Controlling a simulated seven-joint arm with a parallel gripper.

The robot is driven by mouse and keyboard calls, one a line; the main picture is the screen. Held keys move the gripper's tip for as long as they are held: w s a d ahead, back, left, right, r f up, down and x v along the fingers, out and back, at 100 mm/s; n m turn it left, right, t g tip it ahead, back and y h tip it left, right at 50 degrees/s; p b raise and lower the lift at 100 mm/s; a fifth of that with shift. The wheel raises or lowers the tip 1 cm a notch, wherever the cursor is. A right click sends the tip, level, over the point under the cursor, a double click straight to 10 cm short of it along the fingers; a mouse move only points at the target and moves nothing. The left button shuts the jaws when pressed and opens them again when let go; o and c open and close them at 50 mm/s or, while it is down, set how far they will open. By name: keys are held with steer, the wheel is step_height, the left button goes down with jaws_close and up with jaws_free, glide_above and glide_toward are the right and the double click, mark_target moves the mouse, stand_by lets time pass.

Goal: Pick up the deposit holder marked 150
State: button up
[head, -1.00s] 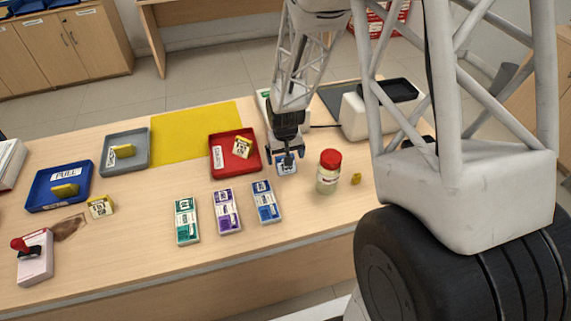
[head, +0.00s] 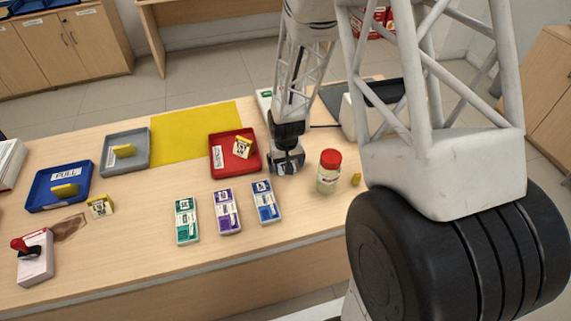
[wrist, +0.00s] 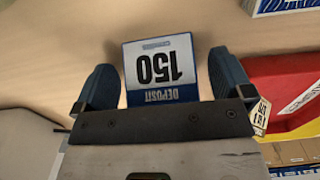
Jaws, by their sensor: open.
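The deposit holder marked 150 (wrist: 160,68) shows in the wrist view, a white card face with a blue DEPOSIT band, upside down in the picture. My gripper (wrist: 162,85) is open, with one blue finger on each side of the holder and small gaps between. In the head view my gripper (head: 287,168) is low over the table, right of the red tray, and it largely hides the holder there.
A red tray (head: 219,169) with a yellow-sided tag stands just left of my gripper. A jar with a red lid (head: 329,172) stands close on the right. Green, purple and blue packs (head: 265,202) lie in front. Blue (head: 45,200) and grey (head: 110,163) trays are further left.

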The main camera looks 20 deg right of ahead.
steer(key=shift+c, duration=0.5)
steer(key=c, duration=0.9)
steer(key=shift+r, duration=0.15)
steer(key=shift+r, duration=0.85)
steer(key=shift+s+r, duration=0.3)
steer(key=shift+r, duration=0.55)
steer(key=s, duration=0.5)
steer(key=s+r, duration=0.1)
steer(key=s, duration=0.9)
steer(key=shift+s+a+r, duration=0.15)
steer(key=shift+s+a, duration=0.1)
